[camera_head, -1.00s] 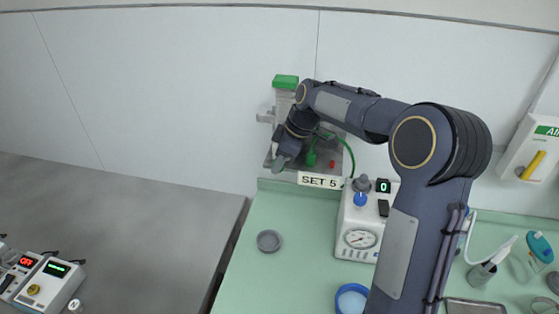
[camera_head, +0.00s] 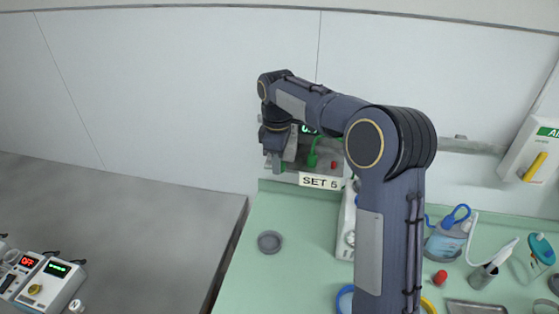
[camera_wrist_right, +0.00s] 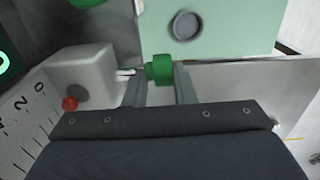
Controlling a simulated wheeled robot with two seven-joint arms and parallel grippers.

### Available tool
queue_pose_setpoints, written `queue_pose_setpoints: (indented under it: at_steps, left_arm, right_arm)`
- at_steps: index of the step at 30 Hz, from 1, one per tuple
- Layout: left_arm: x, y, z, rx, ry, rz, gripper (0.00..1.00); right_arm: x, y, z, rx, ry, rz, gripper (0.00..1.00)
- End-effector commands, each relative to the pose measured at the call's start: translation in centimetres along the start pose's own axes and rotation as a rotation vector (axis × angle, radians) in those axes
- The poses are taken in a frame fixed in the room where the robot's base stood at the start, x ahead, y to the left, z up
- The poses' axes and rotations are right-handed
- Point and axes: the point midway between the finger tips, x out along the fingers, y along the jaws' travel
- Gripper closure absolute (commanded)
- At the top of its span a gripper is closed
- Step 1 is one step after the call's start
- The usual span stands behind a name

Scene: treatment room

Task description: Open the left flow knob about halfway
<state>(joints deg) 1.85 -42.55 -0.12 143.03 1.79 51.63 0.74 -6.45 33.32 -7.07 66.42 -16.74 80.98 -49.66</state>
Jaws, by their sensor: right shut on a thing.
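In the right wrist view a green knob (camera_wrist_right: 160,68) sits on a short pale stem at the side of a light grey block (camera_wrist_right: 82,75). My right gripper (camera_wrist_right: 160,84) has one finger on each side of this knob and is shut on it. In the head view the right gripper (camera_head: 275,164) is at the left side of the wall unit, above and left of the SET 5 sign (camera_head: 320,181). A bit of green shows beside its fingertips. The arm hides the unit's upper part, and the knob's turn angle cannot be told. My left gripper is not in view.
A red knob (camera_wrist_right: 70,103) is on the block near a numbered scale (camera_wrist_right: 28,112). A grey dish (camera_head: 269,242) stands on the green counter (camera_head: 285,215). A blue-capped bottle (camera_head: 447,238) stands further right.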

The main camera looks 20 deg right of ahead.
Motion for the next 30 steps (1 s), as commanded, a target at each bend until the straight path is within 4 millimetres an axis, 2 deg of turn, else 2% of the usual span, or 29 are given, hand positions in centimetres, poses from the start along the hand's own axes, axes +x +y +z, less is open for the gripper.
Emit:
queue_pose_setpoints:
  at_steps: [12, 28, 29, 30]
  left_arm:
    - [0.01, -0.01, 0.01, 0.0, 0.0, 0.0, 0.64]
    - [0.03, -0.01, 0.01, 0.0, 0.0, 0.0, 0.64]
    - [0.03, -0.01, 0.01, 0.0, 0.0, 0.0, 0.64]
    - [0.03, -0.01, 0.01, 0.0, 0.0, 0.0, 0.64]
  right_arm:
    - [0.32, -0.36, -0.55, -0.005, -0.199, -0.012, 0.99]
    - [0.42, -0.48, -0.57, -0.006, -0.226, -0.017, 0.99]
    - [0.42, -0.48, -0.57, -0.006, -0.226, -0.017, 0.74]
    - [0.41, -0.46, -0.56, -0.006, -0.226, -0.017, 0.69]
